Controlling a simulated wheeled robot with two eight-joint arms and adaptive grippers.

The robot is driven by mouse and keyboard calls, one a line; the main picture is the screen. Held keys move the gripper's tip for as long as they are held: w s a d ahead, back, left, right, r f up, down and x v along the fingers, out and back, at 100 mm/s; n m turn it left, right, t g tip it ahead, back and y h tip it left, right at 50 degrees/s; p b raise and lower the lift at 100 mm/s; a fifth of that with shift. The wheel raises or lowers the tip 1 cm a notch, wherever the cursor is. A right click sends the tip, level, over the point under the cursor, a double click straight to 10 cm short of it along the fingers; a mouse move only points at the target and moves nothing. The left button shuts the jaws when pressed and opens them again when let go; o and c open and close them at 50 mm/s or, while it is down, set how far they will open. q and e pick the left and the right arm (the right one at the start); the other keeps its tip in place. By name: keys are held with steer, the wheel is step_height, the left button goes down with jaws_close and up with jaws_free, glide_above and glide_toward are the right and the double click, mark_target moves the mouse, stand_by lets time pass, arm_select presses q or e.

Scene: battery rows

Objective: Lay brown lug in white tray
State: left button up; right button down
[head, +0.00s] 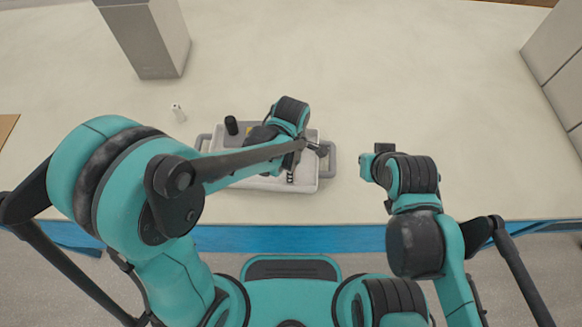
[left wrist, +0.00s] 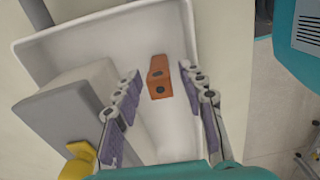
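My left gripper (left wrist: 160,86) is open, with one finger on each side of the lug and a visible gap on both sides. In the head view the white tray (head: 326,178) is partly covered by my left arm, and the lug is hidden. My left gripper (head: 300,165) is over the tray's right part. My right gripper (head: 375,160) is right of the tray, its fingers unclear.
A grey box (left wrist: 68,110) with a yellow part (left wrist: 80,158) takes up the tray's left side. A black cylinder (head: 231,125) is at the tray's back left. A grey pillar (head: 150,40) stands behind.

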arm_select(q)
steer(key=shift+r, duration=0.1)
steer(key=shift+r+p, duration=0.3)
step_height(320, 180, up, 12)
steer(key=p, duration=0.4)
steer(key=s+a+r+m+t, duration=0.2)
steer(key=a+r+m+t, duration=0.1)
steer(key=a+m, duration=0.5)
steer(key=s+a+r+m+t, duration=0.2)
steer(key=s+a+m+t, duration=0.1)
steer(key=a+m, duration=0.6)
steer(key=shift+a+r+t, duration=0.4)
steer(key=shift+t, duration=0.2)
steer(key=shift+w, duration=0.1)
steer(key=shift+f+b, duration=0.55)
steer(key=shift+f, duration=0.05)
